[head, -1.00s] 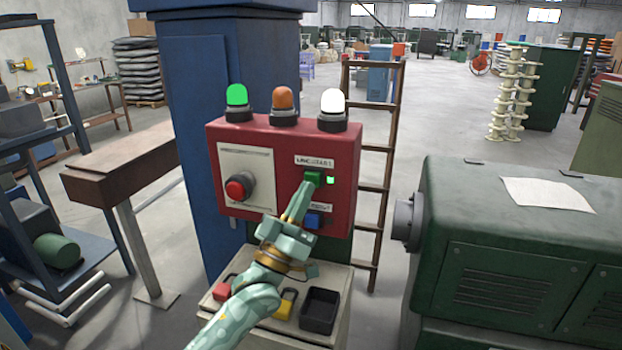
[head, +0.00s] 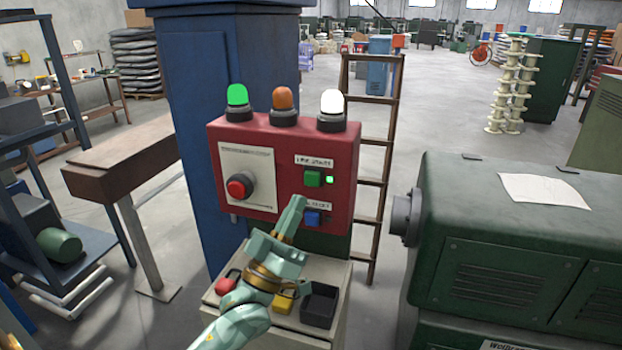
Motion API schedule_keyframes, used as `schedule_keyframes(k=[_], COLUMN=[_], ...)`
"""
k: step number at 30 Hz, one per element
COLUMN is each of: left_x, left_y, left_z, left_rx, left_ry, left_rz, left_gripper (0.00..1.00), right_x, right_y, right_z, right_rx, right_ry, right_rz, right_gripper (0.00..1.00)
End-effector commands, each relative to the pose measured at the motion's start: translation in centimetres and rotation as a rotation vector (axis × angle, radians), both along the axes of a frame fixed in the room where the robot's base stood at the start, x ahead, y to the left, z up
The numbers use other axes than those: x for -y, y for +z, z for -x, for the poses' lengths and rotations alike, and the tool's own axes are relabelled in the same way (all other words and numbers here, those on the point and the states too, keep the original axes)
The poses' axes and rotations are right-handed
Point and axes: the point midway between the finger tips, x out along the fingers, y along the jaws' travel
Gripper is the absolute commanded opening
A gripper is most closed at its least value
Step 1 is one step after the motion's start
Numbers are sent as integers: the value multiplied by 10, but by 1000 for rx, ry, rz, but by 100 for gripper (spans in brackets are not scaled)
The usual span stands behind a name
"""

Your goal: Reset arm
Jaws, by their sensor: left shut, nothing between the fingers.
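My left gripper (head: 298,205) is shut and empty in the head view, in front of the lower part of the red control box (head: 290,145). Its fingertips are just left of the blue button (head: 313,217) and below the green button (head: 313,178). A small green light glows beside the green button. A red stop knob (head: 240,186) sits on the pale plate at the left of the box. Green (head: 237,96), orange (head: 284,98) and white (head: 332,103) lamps stand on top; the green and white ones look lit. My right gripper is not in view.
Below the box, a pale stand holds a black tray (head: 320,305), a yellow item and a red item, partly behind my arm. A dark green machine (head: 515,235) stands close on the right. A wooden ladder (head: 375,180) is behind. A brown beam (head: 110,165) lies left.

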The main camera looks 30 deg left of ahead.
Motion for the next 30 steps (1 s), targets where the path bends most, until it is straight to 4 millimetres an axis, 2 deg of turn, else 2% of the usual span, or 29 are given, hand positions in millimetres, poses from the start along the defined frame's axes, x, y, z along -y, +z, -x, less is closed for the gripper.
schedule_keyframes(k=[18, 21, 23, 26, 30], left_x=[0, 6, 16, 39, 59], left_y=[0, -7, -19, -55, -128], left_z=[0, -1, -2, -2, 18], left_rx=[-2, -40, -108, -297, -660], left_ry=[0, 4, 11, 35, 97], left_rz=[-1, -33, -87, -249, -566], left_gripper=[0, 0, 0, 0, 0], right_x=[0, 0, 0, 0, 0], right_y=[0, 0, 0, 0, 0], right_z=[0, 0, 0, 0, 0], right_rx=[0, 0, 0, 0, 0], right_ry=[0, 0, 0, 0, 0], right_rz=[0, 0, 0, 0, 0], right_gripper=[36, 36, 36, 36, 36])
